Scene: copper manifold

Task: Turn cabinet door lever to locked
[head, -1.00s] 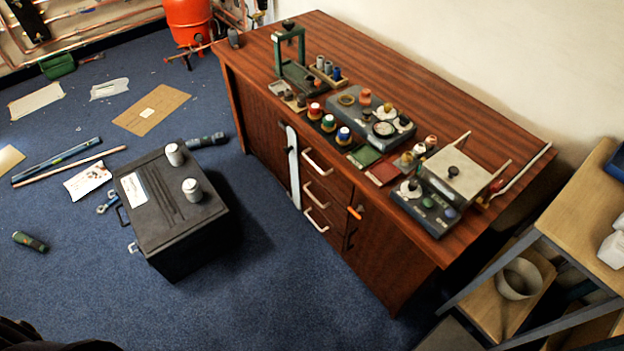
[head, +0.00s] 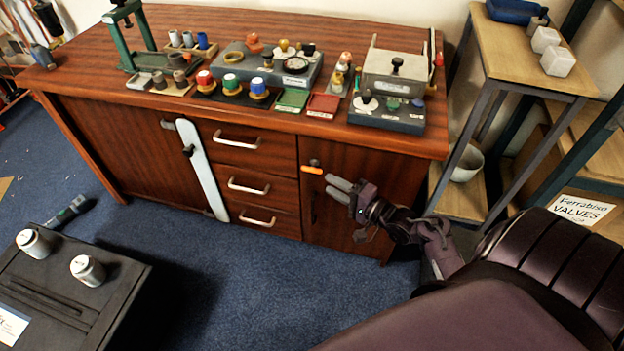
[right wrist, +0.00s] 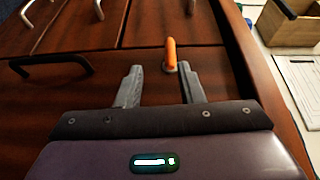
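The lever with an orange handle (head: 312,169) sits near the top of the right cabinet door (head: 345,205), its handle roughly sideways in the head view. In the right wrist view the orange lever (right wrist: 171,53) points up the picture, just beyond the fingertips and nearer the right-hand finger. My right gripper (head: 334,188) is open and empty, close to the door, just below and right of the lever in the head view. Its two grey fingers (right wrist: 158,76) are spread apart in the right wrist view. I cannot tell whether a finger touches the lever. My left gripper is not in view.
Drawers with pale handles (head: 248,187) lie left of the door. A dark bar handle (right wrist: 50,62) is on the door. The worktop (head: 375,134) above holds instruments. A metal-legged shelf unit (head: 480,125) stands close on the right. A black case (head: 65,285) is on the floor.

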